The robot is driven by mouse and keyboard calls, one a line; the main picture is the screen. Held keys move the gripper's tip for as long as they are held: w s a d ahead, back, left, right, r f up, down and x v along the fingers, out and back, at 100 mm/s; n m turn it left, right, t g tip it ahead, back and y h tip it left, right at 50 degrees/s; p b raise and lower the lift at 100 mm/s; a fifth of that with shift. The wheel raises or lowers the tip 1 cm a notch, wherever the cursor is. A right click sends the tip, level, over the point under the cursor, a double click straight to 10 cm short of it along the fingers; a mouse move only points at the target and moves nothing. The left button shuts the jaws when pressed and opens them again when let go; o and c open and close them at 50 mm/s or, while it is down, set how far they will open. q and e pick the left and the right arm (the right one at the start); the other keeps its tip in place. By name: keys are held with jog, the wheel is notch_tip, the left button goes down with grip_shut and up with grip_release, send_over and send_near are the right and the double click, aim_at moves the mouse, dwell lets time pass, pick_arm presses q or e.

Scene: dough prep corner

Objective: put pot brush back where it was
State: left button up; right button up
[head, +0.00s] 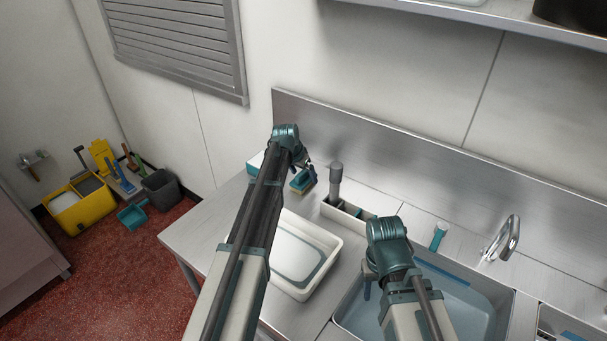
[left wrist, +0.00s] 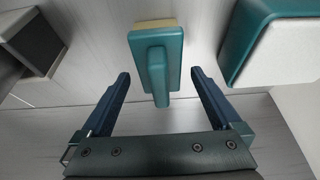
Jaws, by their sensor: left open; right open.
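A teal block with a raised handle and a yellowish underside (head: 303,181) lies on the steel counter by the back wall. I cannot tell for sure that it is the pot brush. In the left wrist view the block (left wrist: 155,55) sits ahead of and between the fingers, with its handle toward them. My left gripper (head: 308,165) is open and empty; its fingers (left wrist: 160,95) do not touch the block. My right gripper (head: 368,280) is open over the left edge of the sink, mostly hidden by its wrist.
A white tub (head: 330,238) stands in front. A caddy (head: 350,212) holds a grey upright thing (head: 335,178). A teal-topped thing (head: 439,236) stands behind the sink (head: 500,318), beside the tap (head: 502,240). A teal-and-white box (left wrist: 280,45) is close right of the block.

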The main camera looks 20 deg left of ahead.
pick_arm(q)
jog(key=p+v, duration=1)
jog(key=v, duration=0.2)
jog(key=s+d+g+y, duration=0.1)
jog(key=s+d, duration=0.5)
jog(key=s, duration=0.4)
jog(key=s+d+f+g+y, duration=0.1)
jog(key=s+d+g, duration=0.1)
jog(key=s+d, duration=0.4)
jog(key=s+d+f+g+y, duration=0.1)
jog(key=s+d, duration=0.5)
jog(key=s, duration=1)
jog(key=shift+d+g, duration=0.25)
jog(key=shift+g, duration=0.05)
notch_tip(320, 180, down, 5)
jog(key=b, duration=0.5)
jog(key=shift+f, duration=0.1)
jog(key=shift+r, duration=0.2)
